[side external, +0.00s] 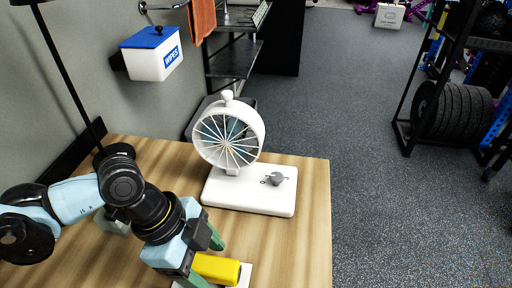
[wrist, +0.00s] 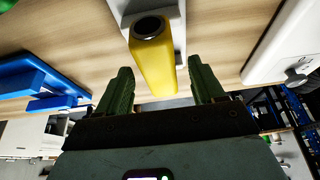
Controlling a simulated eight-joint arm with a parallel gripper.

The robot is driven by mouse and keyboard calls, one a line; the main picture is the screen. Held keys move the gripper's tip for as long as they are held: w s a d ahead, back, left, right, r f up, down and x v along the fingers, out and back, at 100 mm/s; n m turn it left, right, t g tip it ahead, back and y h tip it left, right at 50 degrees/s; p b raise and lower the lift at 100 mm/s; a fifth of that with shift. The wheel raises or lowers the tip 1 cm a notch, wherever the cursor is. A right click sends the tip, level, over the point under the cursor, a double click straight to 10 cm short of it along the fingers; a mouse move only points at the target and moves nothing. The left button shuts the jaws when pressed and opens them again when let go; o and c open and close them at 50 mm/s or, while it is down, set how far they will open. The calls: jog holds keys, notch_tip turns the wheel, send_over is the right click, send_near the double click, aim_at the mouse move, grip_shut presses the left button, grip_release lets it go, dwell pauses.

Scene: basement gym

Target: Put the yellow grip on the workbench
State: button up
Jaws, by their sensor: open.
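The yellow grip (side external: 217,269) is a thick yellow bar at the bottom of the side view, against a white holder (side external: 246,275) on the wooden workbench (side external: 308,215). In the wrist view the yellow grip (wrist: 156,68) has a dark round end and lies along the white holder (wrist: 179,28). My gripper (side external: 203,258) has green fingers and is open. In the wrist view my gripper (wrist: 160,80) has one finger on each side of the grip, with gaps, and does not clasp it. The holder's lower part is cut off in the side view.
A white desk fan (side external: 229,135) with a knobbed base (side external: 250,193) stands on the bench beyond my gripper. A blue object (wrist: 38,78) shows at left in the wrist view. A wipes box (side external: 154,54) hangs on the wall. Bare wood lies right of the holder.

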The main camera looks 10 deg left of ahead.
jog(key=v, duration=1.1)
jog(key=shift+d+r, duration=0.1)
jog(key=shift+r, duration=0.05)
jog(key=m, duration=3.6)
send_over(209, 266)
jog(key=a, duration=0.2)
notch_tip(209, 266, down, 6)
jog(key=shift+f, duration=0.1)
jog(key=shift+x, duration=2.7)
jog(key=shift+w+a+f, duration=0.15)
jog(key=shift+f, duration=0.2)
